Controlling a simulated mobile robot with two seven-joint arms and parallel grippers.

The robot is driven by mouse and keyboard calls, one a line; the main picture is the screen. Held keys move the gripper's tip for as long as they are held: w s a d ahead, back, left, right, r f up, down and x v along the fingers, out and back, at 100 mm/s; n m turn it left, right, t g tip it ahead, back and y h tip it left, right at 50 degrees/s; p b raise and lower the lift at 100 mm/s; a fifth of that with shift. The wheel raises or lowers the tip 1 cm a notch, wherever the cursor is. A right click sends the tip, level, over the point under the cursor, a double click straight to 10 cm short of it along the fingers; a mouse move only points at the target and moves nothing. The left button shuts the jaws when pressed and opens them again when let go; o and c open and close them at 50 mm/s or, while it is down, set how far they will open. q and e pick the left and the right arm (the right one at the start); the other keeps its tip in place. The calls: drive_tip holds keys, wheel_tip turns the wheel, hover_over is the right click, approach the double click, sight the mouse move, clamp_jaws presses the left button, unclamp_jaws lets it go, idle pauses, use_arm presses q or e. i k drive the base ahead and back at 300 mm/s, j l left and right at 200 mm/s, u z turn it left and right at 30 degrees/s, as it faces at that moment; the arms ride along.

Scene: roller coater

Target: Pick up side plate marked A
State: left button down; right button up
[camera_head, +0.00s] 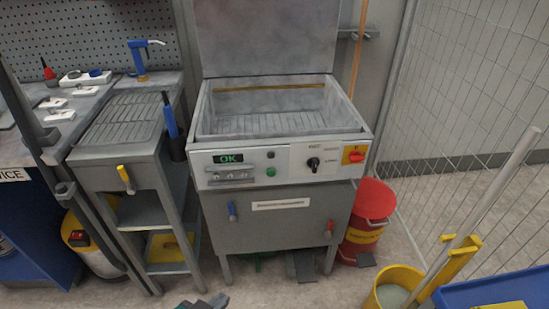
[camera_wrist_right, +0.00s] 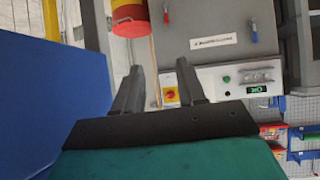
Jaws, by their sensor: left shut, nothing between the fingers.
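No plate with a readable letter A shows in either view. Several small pale flat pieces (camera_head: 60,115) lie on the bench at the left of the head view, too small for me to read any marking. My left gripper (camera_head: 207,302) shows only in part at the bottom edge of the head view, shut and low in front of the machine, far from those pieces. My right gripper (camera_wrist_right: 159,66) is open and empty in the right wrist view, its two fingers apart. That view is turned over and shows the machine front beyond the fingers.
A grey machine (camera_head: 268,232) with an open lid and lit OK display stands in the middle. A grey drain table (camera_head: 88,182) stands left of it. A red bin (camera_head: 364,230), a yellow bucket (camera_head: 410,275) and a wire fence (camera_head: 465,110) are at the right.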

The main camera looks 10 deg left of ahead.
sight(59, 104)
drive_tip(key=u, duration=1.75)
drive_tip(key=i+j, duration=0.5)
